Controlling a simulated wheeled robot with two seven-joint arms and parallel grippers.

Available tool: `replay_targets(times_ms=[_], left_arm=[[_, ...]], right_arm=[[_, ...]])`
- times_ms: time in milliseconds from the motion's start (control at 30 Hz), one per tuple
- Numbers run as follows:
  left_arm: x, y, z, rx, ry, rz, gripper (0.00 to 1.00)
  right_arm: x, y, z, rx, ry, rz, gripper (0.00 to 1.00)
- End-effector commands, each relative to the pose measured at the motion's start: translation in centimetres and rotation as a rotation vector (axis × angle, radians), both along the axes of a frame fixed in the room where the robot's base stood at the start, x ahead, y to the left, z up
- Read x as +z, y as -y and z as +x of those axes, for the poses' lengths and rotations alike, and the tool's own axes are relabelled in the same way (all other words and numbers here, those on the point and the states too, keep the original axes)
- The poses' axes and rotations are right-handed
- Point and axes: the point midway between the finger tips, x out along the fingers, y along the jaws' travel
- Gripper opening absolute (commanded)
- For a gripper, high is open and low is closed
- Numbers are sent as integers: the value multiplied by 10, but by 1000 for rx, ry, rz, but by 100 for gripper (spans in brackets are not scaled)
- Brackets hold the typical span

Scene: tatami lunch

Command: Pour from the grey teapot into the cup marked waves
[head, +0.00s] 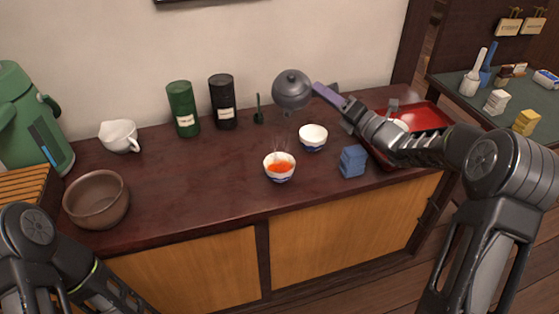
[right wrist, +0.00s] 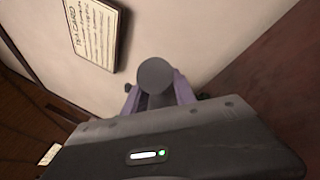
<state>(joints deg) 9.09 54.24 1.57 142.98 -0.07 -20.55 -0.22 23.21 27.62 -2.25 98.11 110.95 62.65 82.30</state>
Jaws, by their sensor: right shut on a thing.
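The grey teapot (head: 291,92) hangs in the air above the back of the counter. My right gripper (head: 318,89) is shut on its handle side, from the right. In the right wrist view, a round grey part of the teapot (right wrist: 155,74) sits between the lavender fingers (right wrist: 156,97). My left gripper is out of view.
A blue block-shaped thing (head: 353,161) stands right of the cups, near a red tray (head: 436,115). Green (head: 183,108) and black (head: 222,103) canisters stand at the back. A white pitcher (head: 119,136) and brown bowl (head: 96,200) are left. The counter's middle left is clear.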

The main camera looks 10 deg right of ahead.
Motion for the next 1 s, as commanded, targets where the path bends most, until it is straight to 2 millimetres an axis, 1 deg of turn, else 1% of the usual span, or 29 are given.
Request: replay_targets(times_ms=[167,267,433,633,767,1000], left_arm=[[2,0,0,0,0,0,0],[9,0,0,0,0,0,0],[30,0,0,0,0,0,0],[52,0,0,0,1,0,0],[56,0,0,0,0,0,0],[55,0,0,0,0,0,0]], right_arm=[[3,0,0,0,0,2,0],[4,0,1,0,-15,9,0],[2,2,6,-1,-70,31,0],[-6,4,11,-1,-149,63,0],[-11,5,13,-2,-173,75,0],[-14,5,13,-2,-179,77,0]])
